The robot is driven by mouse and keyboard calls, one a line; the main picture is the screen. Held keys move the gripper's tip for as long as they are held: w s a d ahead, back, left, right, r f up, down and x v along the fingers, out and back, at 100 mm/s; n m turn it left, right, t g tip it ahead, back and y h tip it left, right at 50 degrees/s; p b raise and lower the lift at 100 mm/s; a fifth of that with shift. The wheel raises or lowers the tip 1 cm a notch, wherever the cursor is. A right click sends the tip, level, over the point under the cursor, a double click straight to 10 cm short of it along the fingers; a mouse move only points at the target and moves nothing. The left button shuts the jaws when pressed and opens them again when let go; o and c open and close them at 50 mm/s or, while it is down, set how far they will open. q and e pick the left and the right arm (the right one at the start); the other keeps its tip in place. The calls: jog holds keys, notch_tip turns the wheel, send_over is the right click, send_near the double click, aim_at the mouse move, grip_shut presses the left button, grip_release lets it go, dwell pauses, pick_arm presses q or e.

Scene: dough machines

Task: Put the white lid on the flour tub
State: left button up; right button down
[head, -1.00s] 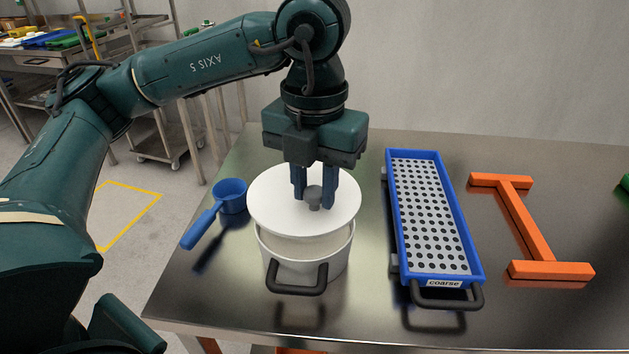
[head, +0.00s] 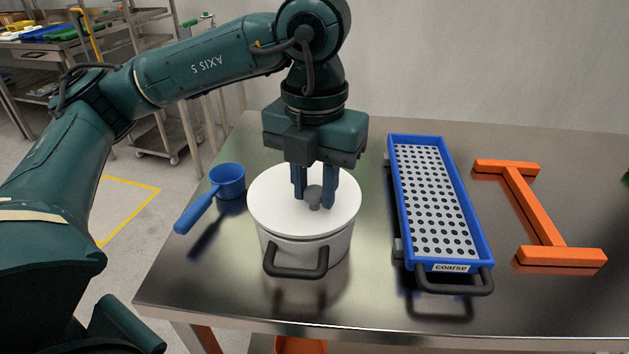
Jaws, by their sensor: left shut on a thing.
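The white lid (head: 278,211) is a round disc with a grey knob (head: 314,197). My left gripper (head: 314,192) is shut on the knob, with its blue fingers pointing down. The flour tub (head: 335,252) is a white pot with a dark front handle (head: 295,262). The lid lies level over the tub's mouth and hides the inside. Only a thin dark line shows between the lid and the tub's front rim, so I cannot tell whether the lid is fully seated. My right gripper is not in view.
A blue scoop (head: 228,182) lies left of the tub on the steel table (head: 350,310). A blue-framed sieve tray (head: 435,200) labelled "coarse" lies to the right. An orange H-shaped frame (head: 533,212) lies farther right. Shelves (head: 155,110) stand at the back left.

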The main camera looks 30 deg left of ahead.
pick_arm(q)
jog(key=shift+f+b, duration=0.5)
jog(key=shift+f, duration=0.1)
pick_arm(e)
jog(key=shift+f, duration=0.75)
pick_arm(q)
jog(key=shift+f, duration=0.1)
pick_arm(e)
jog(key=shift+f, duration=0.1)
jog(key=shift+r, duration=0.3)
pick_arm(q)
jog(key=o, duration=1)
jog(key=shift+o, duration=0.2)
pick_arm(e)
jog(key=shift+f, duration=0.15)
pick_arm(q)
notch_tip(320, 180, up, 13)
jog(key=p, duration=0.3)
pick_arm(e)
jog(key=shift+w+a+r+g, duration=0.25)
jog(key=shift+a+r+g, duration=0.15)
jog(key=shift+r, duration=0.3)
